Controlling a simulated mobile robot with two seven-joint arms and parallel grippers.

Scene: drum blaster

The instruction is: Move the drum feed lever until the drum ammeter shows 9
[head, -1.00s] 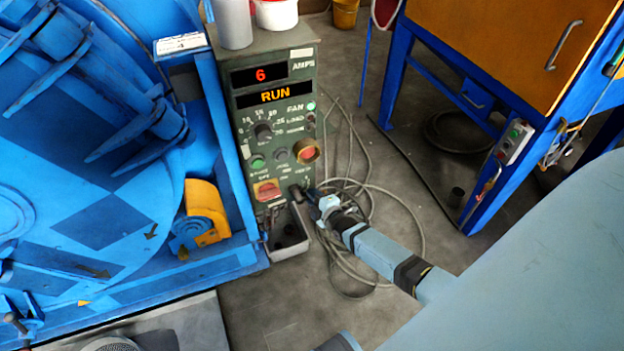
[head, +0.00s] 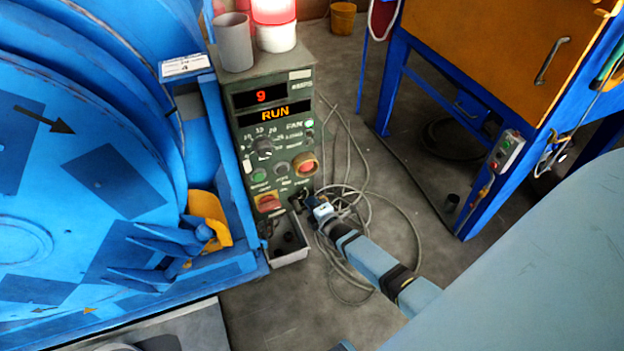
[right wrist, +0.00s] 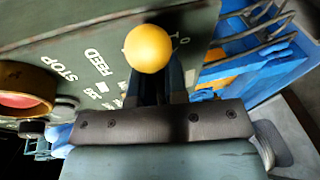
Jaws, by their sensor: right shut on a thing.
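The drum ammeter (head: 262,97) at the top of the grey-green control panel (head: 247,147) shows a red 9 in the head view. The display below it reads RUN. My right gripper (head: 308,203) is at the panel's lower right side. In the right wrist view, the drum feed lever's yellow ball knob (right wrist: 147,48) stands between and beyond the fingers of my right gripper (right wrist: 160,85), beside the FEED lettering. The gripper is shut on the lever; its shaft is largely hidden by the fingers. My left gripper is not in view.
A red-orange button (head: 305,164) and a red switch (head: 267,203) sit near the lever. The blue drum machine (head: 90,190) fills the left. Loose cables (head: 360,225) lie on the floor. A blue-framed cabinet (head: 490,50) stands at right. A lit red lamp (head: 274,12) tops the panel.

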